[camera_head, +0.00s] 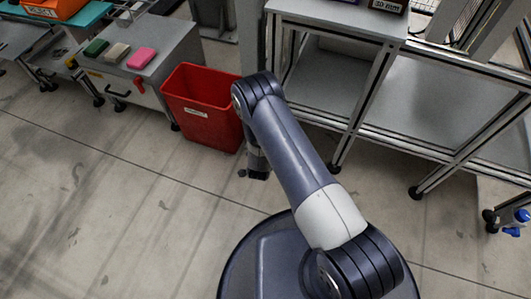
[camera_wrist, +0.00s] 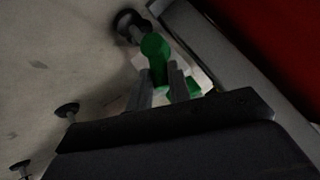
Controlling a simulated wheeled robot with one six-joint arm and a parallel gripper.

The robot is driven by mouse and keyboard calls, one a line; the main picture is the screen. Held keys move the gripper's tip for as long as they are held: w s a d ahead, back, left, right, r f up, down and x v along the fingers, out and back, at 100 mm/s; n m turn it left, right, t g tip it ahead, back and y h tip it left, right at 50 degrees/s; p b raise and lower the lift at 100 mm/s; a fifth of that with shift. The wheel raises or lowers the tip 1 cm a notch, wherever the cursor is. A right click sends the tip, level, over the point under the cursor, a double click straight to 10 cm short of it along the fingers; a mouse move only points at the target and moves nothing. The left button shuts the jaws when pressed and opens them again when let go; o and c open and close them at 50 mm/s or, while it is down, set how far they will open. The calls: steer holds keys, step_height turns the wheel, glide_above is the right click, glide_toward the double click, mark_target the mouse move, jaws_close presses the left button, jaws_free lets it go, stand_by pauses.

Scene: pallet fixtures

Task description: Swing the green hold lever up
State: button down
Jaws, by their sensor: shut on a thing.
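The green hold lever (camera_wrist: 156,48) shows in the wrist view, with a rounded end standing out beyond my fingers and more green low at the right finger. My gripper (camera_wrist: 163,78) has its two grey fingers on either side of the lever and is shut on it. The lever's mount and pivot are mostly hidden by the fingers and the dark gripper body. In the head view my gripper (camera_head: 255,172) hangs low beside the red bin, and I cannot make out the lever there.
The red bin (camera_head: 200,115) stands just left of my arm. A grey cabinet (camera_head: 165,75) with a green, a beige and a pink block on top is further left. A grey frame table (camera_head: 335,20) stands behind at the right. The floor at the front left is clear.

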steer(key=shift+w+a+r+n+g+h, duration=0.1)
steer(key=shift+w+a+n+g+h, duration=0.15)
steer(key=shift+a+n+h, duration=0.45)
steer(key=shift+w+a+r+n+g+h, duration=0.1)
steer(key=shift+a+n+g+h, duration=0.2)
steer(key=shift+h, duration=0.7)
steer(key=c, duration=1.3)
jaws_free()
steer(key=p+v, duration=0.4)
steer(key=v, duration=0.6)
steer(key=shift+a+r, duration=0.2)
steer(key=shift+a, duration=0.1)
